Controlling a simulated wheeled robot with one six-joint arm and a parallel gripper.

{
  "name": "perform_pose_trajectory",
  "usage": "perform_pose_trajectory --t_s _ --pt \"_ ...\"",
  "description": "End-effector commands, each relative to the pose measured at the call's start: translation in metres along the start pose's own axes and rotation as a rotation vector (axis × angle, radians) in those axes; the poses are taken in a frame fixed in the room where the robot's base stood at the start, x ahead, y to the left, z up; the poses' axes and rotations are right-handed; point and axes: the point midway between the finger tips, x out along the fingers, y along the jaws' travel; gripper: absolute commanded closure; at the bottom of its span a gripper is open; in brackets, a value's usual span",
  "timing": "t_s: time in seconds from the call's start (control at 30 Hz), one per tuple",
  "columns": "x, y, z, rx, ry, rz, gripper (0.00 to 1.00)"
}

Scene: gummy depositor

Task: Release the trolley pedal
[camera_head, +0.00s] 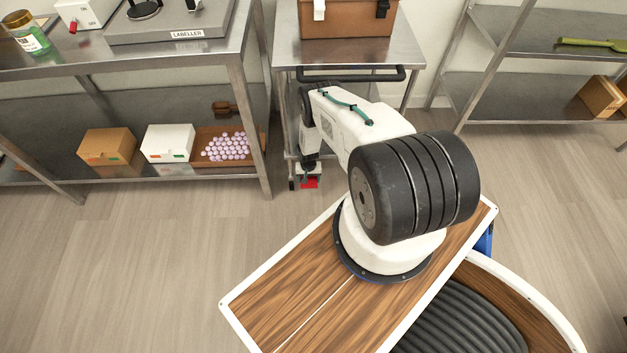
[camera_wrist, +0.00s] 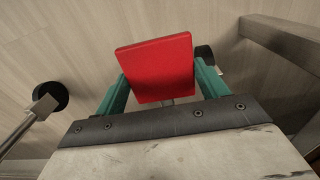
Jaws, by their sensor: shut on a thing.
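The red trolley pedal (camera_wrist: 155,68) is a flat square plate between the two teal fingers of my gripper (camera_wrist: 160,76) in the wrist view. The fingers are shut on it at its left and right sides. In the head view the pedal (camera_head: 310,183) shows as a small red patch low at the foot of the trolley (camera_head: 290,55). My gripper is just above and behind it there, mostly hidden by my own arm. The trolley is a steel cart with a black push handle (camera_head: 345,76).
A brown case (camera_head: 345,22) stands on the trolley. A steel bench (camera_head: 130,52) at left holds boxes and a tray of purple sweets on its lower shelf. A steel rack (camera_head: 520,45) stands at right. Dark round wheels (camera_wrist: 50,94) flank the pedal. Floor between is clear.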

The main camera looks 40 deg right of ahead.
Motion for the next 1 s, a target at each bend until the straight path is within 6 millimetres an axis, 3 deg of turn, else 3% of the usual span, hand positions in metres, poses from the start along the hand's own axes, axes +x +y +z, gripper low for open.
perform_pose_trajectory --t_s 0.1,0.4,0.43,0.5,0.8,1.0 --pt "-0.004 -0.011 -0.003 -0.015 -0.008 -0.007 0.69" --pt "-0.005 -0.013 -0.002 -0.016 -0.012 -0.008 0.69" --pt "-0.005 -0.013 -0.002 -0.016 -0.012 -0.008 0.19" --pt "-0.004 -0.013 -0.002 -0.016 -0.012 -0.008 0.05" --pt "-0.004 -0.012 0.001 -0.015 -0.017 -0.007 0.05" --pt "-0.023 -0.012 0.000 -0.015 -0.017 -0.007 0.05"
